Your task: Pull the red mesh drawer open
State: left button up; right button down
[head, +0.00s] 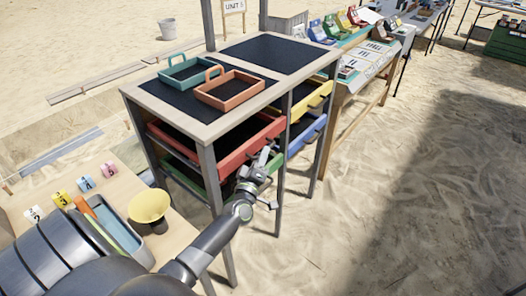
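The red mesh drawer (236,157) is in the upper left bay of the wooden-topped cabinet (205,132). Its red front spans the bay between the grey legs, and its dark mesh shows through the open side. I cannot tell for sure whether it stands slightly out. My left gripper (266,160) is just in front of the red front, near its middle to right part. Its fingers are small and partly merged with the drawer, so contact and finger opening are unclear. My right gripper is not in view.
A green drawer (228,188) is below the red one; yellow (311,102) and blue (306,134) drawers are to the right. Teal (188,77) and orange (230,97) trays sit on top. A side table (110,205) with a yellow bowl (149,206) is at left. Sand at right is clear.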

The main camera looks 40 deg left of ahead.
pick_arm(q)
jog(key=shift+x, duration=0.95)
grip_shut()
